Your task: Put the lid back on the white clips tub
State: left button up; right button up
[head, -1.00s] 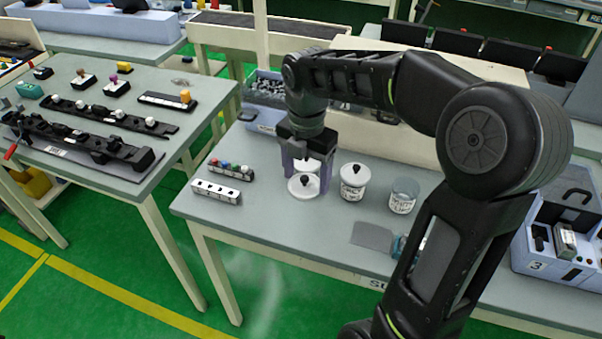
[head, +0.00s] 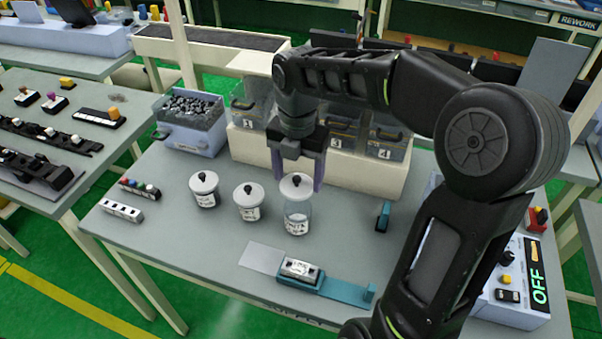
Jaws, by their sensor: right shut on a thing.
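A clear tub with a white label (head: 297,224) stands on the grey table, rightmost of three tubs in a row. A white lid (head: 296,190) with a black knob is over its mouth. I cannot tell whether lid and rim touch. My right gripper (head: 297,174) is shut on the lid, one finger on each side. Two other labelled tubs, the left tub (head: 205,198) and the middle tub (head: 249,212), have white lids on. The label words are too small to read. My left gripper is out of view.
Numbered bins (head: 383,145) stand behind, beside a blue bin of dark clips (head: 190,138). In front lies a teal fixture (head: 345,291) with a small block (head: 300,270) and a grey plate (head: 262,258). A control box (head: 512,285) showing OFF is at right.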

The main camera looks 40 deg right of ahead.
aim_at(299, 189)
jog(key=shift+d+f, duration=0.1)
jog(key=shift+f, duration=0.05)
notch_tip(299, 189, down, 4)
jog(key=b, duration=0.4)
jog(key=shift+f, duration=0.15)
jog(key=shift+f+b, duration=0.6)
jog(key=shift+f, duration=0.35)
jog(key=shift+r+p, duration=0.1)
jog(key=shift+p, duration=0.3)
dwell(0.5)
jog(key=shift+f, duration=0.2)
dwell(0.7)
dwell(0.6)
dwell(0.3)
jog(key=o, duration=1.4)
jog(key=shift+o, duration=0.5)
